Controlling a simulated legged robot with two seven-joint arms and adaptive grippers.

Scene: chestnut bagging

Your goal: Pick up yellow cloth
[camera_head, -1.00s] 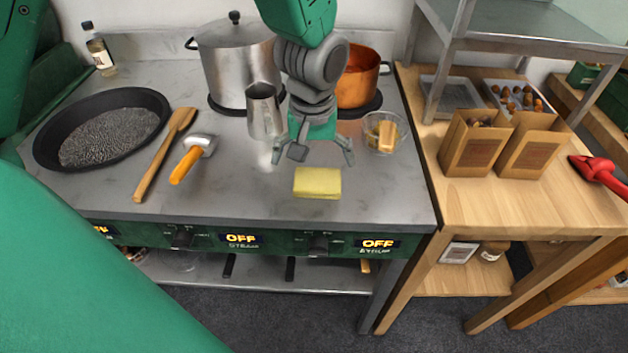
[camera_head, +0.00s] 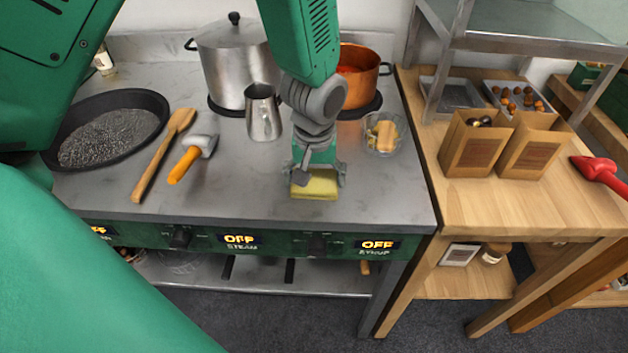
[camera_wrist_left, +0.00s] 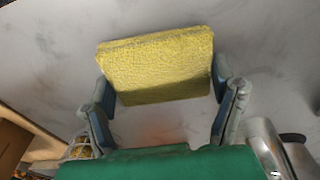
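The yellow cloth (camera_head: 318,188) is a thick, folded block on the grey counter near its front edge, below my left gripper (camera_head: 320,178). In the left wrist view the cloth (camera_wrist_left: 158,65) lies between the two fingers of the left gripper (camera_wrist_left: 163,75). The fingers press against its two opposite sides, so the gripper looks shut on it. The cloth still appears to be at counter level; any small gap below it cannot be made out. My right gripper is not in view.
A steel jug (camera_head: 263,115) and a glass bowl (camera_head: 384,133) stand behind the cloth. A wooden spatula (camera_head: 160,160) and an orange-handled scoop (camera_head: 190,160) lie left, beside a black pan (camera_head: 150,103). Pots stand at the back. Paper bags (camera_head: 472,150) stand on the wooden table.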

